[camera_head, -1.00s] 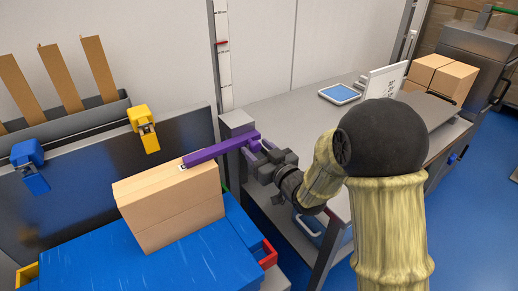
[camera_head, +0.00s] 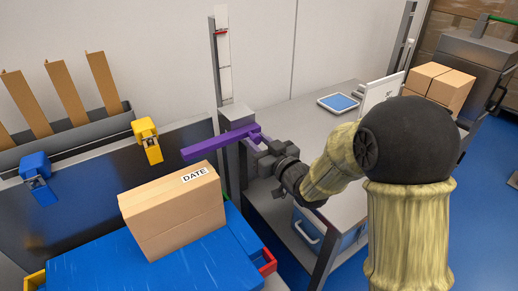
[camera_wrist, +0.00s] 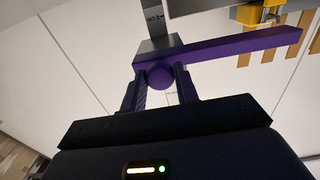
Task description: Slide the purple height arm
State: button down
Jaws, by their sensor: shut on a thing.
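The purple height arm (camera_head: 208,148) extends left from a grey block beside the upright scale (camera_head: 223,60), near the top of a cardboard box (camera_head: 172,212). In the head view a gap shows between the arm and the box, whose DATE label is visible. My gripper (camera_head: 258,147) is at the arm's right end. In the wrist view the purple arm (camera_wrist: 230,46) runs to the upper right, and my gripper (camera_wrist: 160,84) is shut on its round purple knob (camera_wrist: 160,75), one finger on each side.
The box lies on blue tubs (camera_head: 150,265) at the lower left. A dark panel with a blue clamp (camera_head: 37,178) and a yellow clamp (camera_head: 147,140) stands behind them. A grey table (camera_head: 300,120) with a blue-topped scale (camera_head: 339,103) is to the right.

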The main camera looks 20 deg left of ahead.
jog(key=shift+w+r, duration=0.1)
jog(key=shift+r, duration=0.55)
jog(key=c, duration=1.1)
grip_release()
jog(key=shift+o, duration=0.2)
jog(key=shift+f, duration=0.1)
